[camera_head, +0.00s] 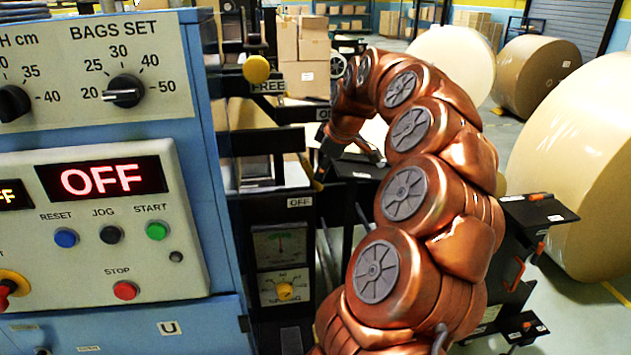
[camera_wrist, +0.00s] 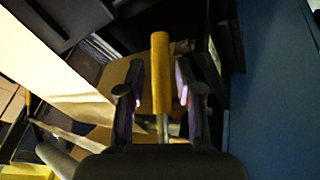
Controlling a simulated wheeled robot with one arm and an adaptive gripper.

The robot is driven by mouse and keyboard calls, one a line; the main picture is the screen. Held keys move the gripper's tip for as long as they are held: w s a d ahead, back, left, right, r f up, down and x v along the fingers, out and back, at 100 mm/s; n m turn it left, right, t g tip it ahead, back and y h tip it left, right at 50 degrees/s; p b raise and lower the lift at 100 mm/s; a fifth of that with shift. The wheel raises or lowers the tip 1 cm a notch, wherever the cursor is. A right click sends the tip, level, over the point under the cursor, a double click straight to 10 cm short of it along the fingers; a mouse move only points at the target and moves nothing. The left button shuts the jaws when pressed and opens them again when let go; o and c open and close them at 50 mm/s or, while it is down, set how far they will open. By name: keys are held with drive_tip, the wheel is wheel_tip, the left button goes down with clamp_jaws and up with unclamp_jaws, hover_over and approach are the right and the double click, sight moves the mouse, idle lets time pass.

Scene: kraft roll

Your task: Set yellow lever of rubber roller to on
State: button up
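The yellow lever (camera_wrist: 160,75) stands in the wrist view as a yellow grip on a thin metal shaft. It lies between the two fingers of my gripper (camera_wrist: 159,92), with a visible gap on each side. In the head view my gripper (camera_head: 324,165) is beside the dark machine frame, above a white OFF label (camera_head: 300,202) and below a partly hidden label (camera_head: 323,114) that seems to read ON. Only a small yellow bit of the lever (camera_head: 318,185) seems to show there; my gripper and arm hide most of that spot.
A control panel (camera_head: 95,210) with a red OFF display fills the left. A yellow ball knob (camera_head: 257,69) is above a FREE label (camera_head: 268,87). Large paper rolls (camera_head: 575,165) stand at the right. Black machine parts (camera_head: 535,215) lie close to my arm.

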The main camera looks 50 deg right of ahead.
sight(316, 182)
drive_tip(key=p+x, duration=0.1)
drive_tip(key=x, duration=0.5)
drive_tip(key=shift+w+a+f, duration=0.1)
drive_tip(key=shift+w, duration=0.05)
clamp_jaws()
idle(0.4)
